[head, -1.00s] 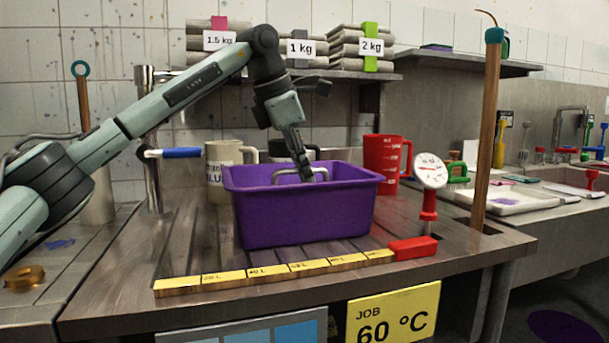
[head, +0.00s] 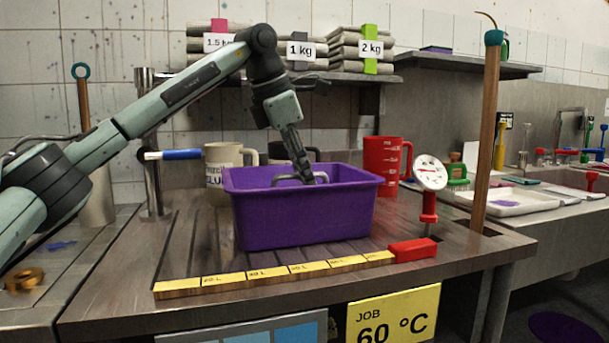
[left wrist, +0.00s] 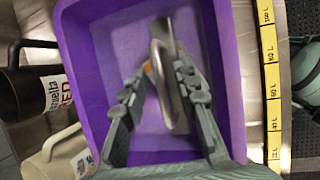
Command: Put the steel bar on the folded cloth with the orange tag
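A bent, looped grey metal bar (head: 290,182), which may be the steel bar, is in the purple tub (head: 305,212). In the left wrist view the metal loop (left wrist: 167,85) lies over the tub's floor, with a small orange patch beside it. My left gripper (head: 305,181) reaches down into the tub. Its fingers (left wrist: 157,77) are apart, with the loop between and beyond the tips; contact cannot be told. Folded cloths on the shelf carry pink (head: 218,26), grey (head: 301,37) and green (head: 369,48) tags. I see no cloth clearly tagged orange. My right gripper is out of view.
A red jug (head: 388,160) and a pale mug (head: 222,168) stand behind the tub. A dial thermometer (head: 430,180) and a wooden pole (head: 489,130) stand at the right. A yellow scale strip (head: 270,273) runs along the front. The shelf (head: 345,75) is above.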

